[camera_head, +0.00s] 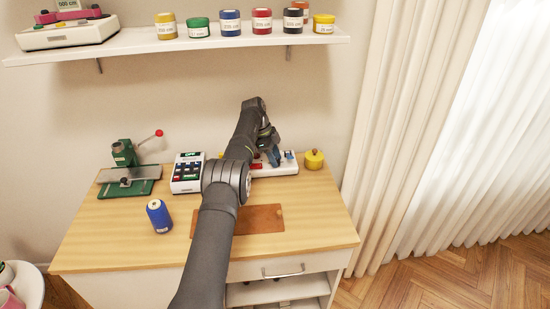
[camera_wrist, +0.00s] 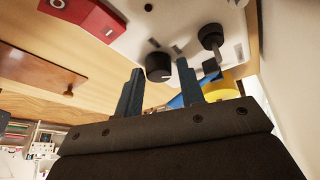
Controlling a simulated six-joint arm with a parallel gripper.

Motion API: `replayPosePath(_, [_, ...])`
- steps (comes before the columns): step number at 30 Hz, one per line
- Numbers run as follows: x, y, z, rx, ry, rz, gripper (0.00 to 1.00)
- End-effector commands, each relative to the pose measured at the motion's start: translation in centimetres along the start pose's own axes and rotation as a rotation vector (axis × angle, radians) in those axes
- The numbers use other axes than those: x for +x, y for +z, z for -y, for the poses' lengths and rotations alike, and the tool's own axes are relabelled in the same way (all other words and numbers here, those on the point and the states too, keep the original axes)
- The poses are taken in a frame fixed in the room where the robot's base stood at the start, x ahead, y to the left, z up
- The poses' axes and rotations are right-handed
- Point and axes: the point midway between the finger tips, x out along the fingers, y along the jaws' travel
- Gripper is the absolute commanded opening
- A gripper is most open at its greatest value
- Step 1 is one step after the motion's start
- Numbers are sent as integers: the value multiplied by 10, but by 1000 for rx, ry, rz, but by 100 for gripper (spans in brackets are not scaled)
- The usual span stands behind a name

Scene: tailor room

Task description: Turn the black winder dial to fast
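The winder is a white panel-like unit (camera_head: 285,169) at the back right of the table, partly hidden behind my arm. It also fills the upper part of the wrist view (camera_wrist: 195,18). A round black dial (camera_wrist: 158,67) on it appears between my fingertips in the wrist view, with a gap on each side. A second black knob on a stem (camera_wrist: 210,38) stands to its right. My gripper (camera_wrist: 160,65) is open and empty; in the head view it is over the winder (camera_head: 272,155). Which dial setting is selected cannot be read.
A white keypad box (camera_head: 187,173) stands left of the winder and a yellow weight-like object (camera_head: 314,159) right of it. A blue spool (camera_head: 159,215), a brown mat (camera_head: 262,219) and a green clamp device (camera_head: 126,165) are on the table (camera_head: 310,225). A shelf (camera_head: 190,42) is above.

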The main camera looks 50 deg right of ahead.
Motion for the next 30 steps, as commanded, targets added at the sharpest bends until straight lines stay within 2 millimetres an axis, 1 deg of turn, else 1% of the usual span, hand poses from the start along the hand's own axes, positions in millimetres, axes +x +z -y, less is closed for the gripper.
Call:
replayPosePath(4, [-1, -1, 0, 0, 0, 0, 36])
replayPosePath(7, [-7, -3, 0, 1, -2, 0, 36])
replayPosePath(11, [-23, -10, -1, 1, -2, 0, 36])
replayPosePath(14, [-40, -16, -1, 2, -3, 1, 36])
replayPosePath(23, [-42, -38, -11, 0, 1, 0, 36])
replayPosePath(30, [-48, -70, -25, 2, 1, 0, 36])
